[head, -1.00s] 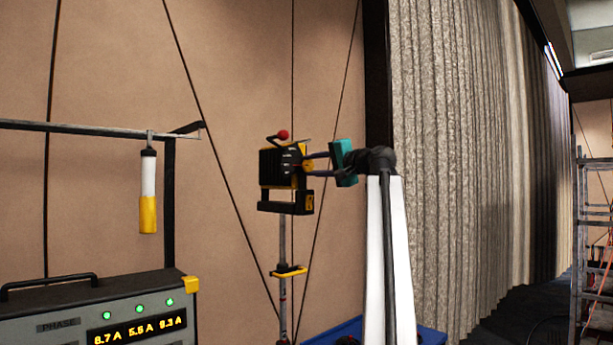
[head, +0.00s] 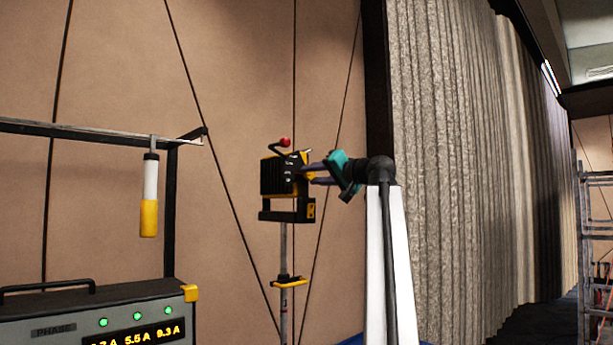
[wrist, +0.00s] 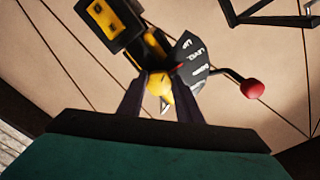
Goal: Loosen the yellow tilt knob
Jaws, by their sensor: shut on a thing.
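The yellow tilt knob (wrist: 158,85) sits between my two dark fingertips in the wrist view, on the side of a black and yellow device. My gripper (wrist: 160,88) is shut on the knob; the fingers touch it from both sides. A dark scale plate (wrist: 191,62) with white lettering, including "LEVEL", stands beside the knob, with a small red pointer near it. In the head view, the device (head: 283,175) stands on a thin pole, and my gripper (head: 306,173) reaches it from the right. There the knob is mostly hidden by my fingers.
A red ball (head: 285,142) on a bent lever stands above the device. A yellow and white cylinder (head: 149,195) hangs from a rail at left, above a meter box (head: 100,315) with green lights. A grey curtain (head: 440,150) is at right.

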